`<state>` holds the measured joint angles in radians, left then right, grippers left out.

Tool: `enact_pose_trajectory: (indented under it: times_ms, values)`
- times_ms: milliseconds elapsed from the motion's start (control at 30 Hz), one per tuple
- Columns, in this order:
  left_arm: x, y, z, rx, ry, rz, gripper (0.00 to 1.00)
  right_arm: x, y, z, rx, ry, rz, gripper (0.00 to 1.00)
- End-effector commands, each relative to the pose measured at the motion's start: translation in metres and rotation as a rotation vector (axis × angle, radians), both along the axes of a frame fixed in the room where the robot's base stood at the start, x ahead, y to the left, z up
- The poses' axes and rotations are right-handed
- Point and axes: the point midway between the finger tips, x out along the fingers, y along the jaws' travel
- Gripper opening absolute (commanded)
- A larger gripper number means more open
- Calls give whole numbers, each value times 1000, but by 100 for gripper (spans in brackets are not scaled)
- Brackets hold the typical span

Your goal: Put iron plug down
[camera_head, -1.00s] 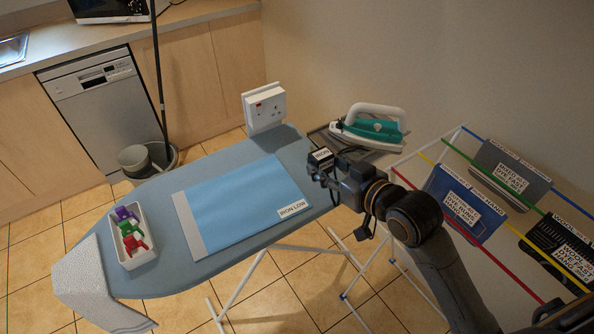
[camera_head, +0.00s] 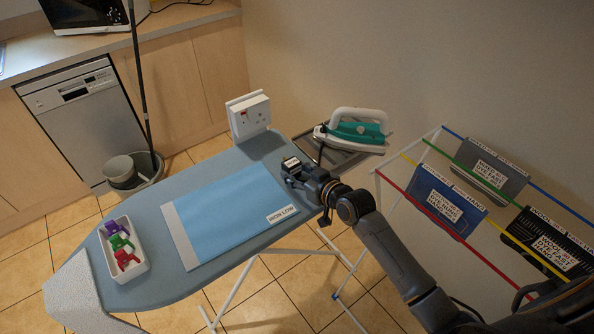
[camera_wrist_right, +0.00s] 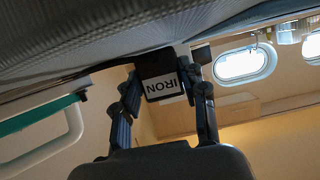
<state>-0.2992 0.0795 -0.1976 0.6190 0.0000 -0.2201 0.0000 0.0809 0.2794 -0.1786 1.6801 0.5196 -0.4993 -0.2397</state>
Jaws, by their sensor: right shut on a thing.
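The black iron plug (camera_head: 291,163), with a white label reading IRON, is between the fingers of my right gripper (camera_head: 288,172). The gripper is shut on it, over the right end of the ironing board (camera_head: 150,215), near the blue cloth. In the right wrist view the plug (camera_wrist_right: 163,85) sits between both fingers, close to a grey ribbed surface; I cannot tell whether it touches the board. The teal and white iron (camera_head: 356,131) rests on a rack at the board's right end. My left gripper is not in view.
A white socket box (camera_head: 250,115) stands at the board's back edge. A blue cloth (camera_head: 225,210) labelled IRON LOW lies flat. A white tray (camera_head: 128,272) holds coloured pegs. A drying rack (camera_head: 408,190) with labelled cloths stands right. Some bare board lies between cloth and socket.

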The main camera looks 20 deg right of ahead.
Motion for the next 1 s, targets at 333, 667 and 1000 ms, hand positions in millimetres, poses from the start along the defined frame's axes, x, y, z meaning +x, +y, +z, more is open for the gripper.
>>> enact_pose_trajectory:
  times_ms: [333, 667, 1000]
  values:
    - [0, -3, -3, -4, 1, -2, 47, 0, 0, -4, -1, -1, 0, 5]
    - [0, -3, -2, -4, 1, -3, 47, 0, 0, -3, 0, 0, 0, 65]
    - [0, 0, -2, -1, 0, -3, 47, -21, -7, 7, -1, -1, -1, 65]
